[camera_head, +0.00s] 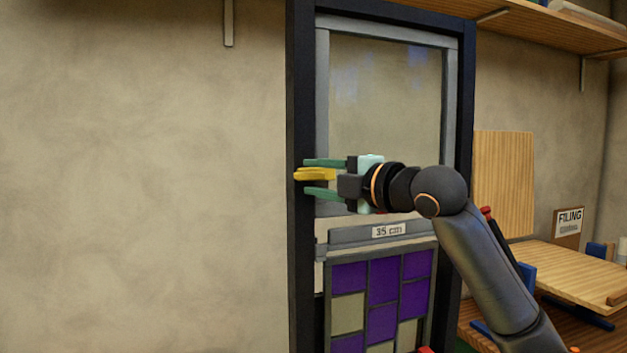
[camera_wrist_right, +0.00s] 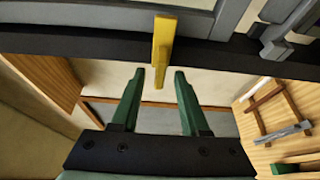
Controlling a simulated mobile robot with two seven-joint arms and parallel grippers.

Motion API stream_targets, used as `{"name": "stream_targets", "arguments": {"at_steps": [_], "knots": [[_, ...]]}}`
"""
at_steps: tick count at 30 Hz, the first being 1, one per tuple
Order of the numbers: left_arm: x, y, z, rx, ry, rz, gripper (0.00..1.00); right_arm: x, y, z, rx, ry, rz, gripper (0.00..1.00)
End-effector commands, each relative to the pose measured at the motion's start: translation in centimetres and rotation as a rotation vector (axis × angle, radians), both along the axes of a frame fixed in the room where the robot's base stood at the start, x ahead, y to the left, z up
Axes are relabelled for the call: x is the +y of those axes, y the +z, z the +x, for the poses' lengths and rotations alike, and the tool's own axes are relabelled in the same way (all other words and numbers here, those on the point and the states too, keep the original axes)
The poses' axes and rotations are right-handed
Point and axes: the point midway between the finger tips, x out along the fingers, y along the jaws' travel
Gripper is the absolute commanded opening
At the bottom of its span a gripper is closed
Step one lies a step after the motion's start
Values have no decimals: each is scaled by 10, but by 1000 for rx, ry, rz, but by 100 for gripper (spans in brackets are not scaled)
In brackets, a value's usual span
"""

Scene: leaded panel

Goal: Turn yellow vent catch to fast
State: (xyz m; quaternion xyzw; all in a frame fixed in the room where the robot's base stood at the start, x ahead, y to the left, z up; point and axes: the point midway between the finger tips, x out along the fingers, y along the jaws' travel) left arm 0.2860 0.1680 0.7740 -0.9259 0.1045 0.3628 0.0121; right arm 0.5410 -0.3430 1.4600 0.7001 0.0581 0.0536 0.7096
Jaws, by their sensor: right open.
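The yellow vent catch (camera_head: 314,174) sits on the left dark post of the frame, beside the grey-framed vent pane (camera_head: 385,95). In the head view it points sideways, with its right part between my right gripper's fingers. My right gripper (camera_head: 320,178) has its green fingers apart, one above and one below the catch. In the right wrist view the catch (camera_wrist_right: 162,48) lies just beyond and between the open fingertips (camera_wrist_right: 160,72). I cannot tell whether either finger touches it. My left gripper is in neither view.
Below the vent is a leaded panel (camera_head: 383,308) with purple and pale squares, under a grey bar with a "35 cm" label (camera_head: 389,231). A wooden table (camera_head: 570,268) and a "FILING" sign (camera_head: 569,219) stand at the right.

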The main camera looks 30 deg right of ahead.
Motion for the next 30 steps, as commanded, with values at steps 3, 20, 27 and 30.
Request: {"name": "stream_targets", "arguments": {"at_steps": [3,20,27,30], "knots": [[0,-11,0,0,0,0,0,-5,-3,-22,-3,-5,-6,45],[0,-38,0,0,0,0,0,-18,-1,-111,2,-2,-2,45],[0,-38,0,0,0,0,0,-18,0,-113,2,-1,-2,45],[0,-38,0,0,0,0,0,-18,0,-113,2,-1,-2,45]]}}
